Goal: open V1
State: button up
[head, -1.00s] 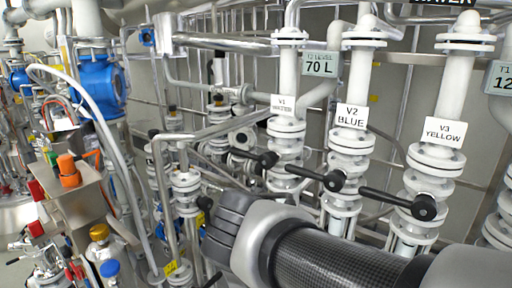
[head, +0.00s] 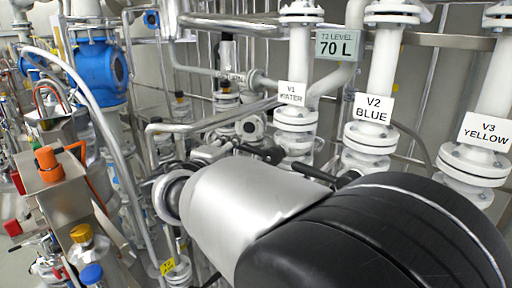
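The V1 valve (head: 296,118) is a white flanged pipe with a white label reading V1 WATER (head: 292,94), in the head view right of centre. Its black lever (head: 258,152) runs out to the left, roughly crosswise to the pipe. My arm crosses the lower middle and right of the view, just below this lever, and hides the lower part of the V1 pipe. My gripper's fingers cannot be made out; they are hidden behind my arm or out of sight. Whether anything touches the lever cannot be told.
The V2 BLUE valve (head: 374,107) stands right of V1, its black lever (head: 312,172) partly behind my arm. The V3 YELLOW valve (head: 480,132) is at the far right. A sign reads T2 LEVEL 70 L (head: 338,45). A steel box (head: 62,196) and several pipes crowd the left.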

aim_at(241, 146)
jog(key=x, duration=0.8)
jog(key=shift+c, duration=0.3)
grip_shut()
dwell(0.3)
